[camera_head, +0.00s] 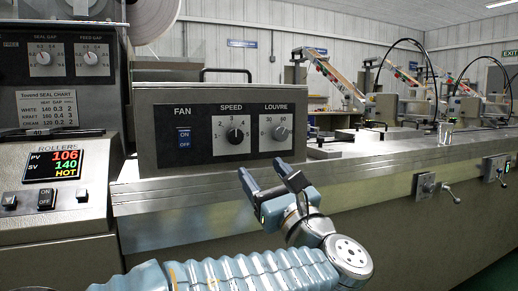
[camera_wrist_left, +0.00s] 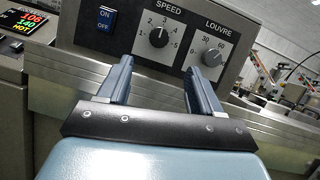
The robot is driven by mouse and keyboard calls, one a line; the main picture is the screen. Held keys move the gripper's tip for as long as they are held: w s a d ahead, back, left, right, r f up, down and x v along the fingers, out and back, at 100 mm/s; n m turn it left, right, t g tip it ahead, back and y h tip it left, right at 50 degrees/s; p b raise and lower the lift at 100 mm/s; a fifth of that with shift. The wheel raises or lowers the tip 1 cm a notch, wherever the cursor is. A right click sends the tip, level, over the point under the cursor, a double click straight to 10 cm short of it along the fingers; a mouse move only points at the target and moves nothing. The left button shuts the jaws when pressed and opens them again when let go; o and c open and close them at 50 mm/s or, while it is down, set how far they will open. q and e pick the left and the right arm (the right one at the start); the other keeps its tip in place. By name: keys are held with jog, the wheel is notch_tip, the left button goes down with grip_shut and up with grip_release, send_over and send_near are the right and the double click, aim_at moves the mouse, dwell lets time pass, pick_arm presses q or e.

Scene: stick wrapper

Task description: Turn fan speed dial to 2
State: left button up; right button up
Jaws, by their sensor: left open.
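The fan speed dial (camera_head: 235,135) is a round black knob under the label SPEED, on the black face of the fan control box. Its pointer mark appears to point up, near 3. The dial also shows in the left wrist view (camera_wrist_left: 158,38), above the gap between my fingers. My left gripper (camera_head: 266,178) is open and empty, in front of and below the panel, with its two fingers pointing up toward it. It shows from behind in the left wrist view (camera_wrist_left: 160,66), and its fingers are apart from the dial. My right gripper is not in view.
The louvre dial (camera_head: 281,133) is just right of the speed dial, and the blue fan switch (camera_head: 184,138) is to the left. A metal ledge (camera_head: 210,180) runs below the box. The roller display (camera_head: 54,165) is at far left. A glass (camera_head: 445,134) stands on the counter.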

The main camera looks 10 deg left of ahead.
aim_at(237, 138)
pick_arm(q)
jog(key=p+x, duration=0.2)
jog(key=x, duration=1.1)
jog(key=shift+w+a, duration=0.1)
jog(key=shift+a, duration=0.05)
jog(key=c, duration=1.1)
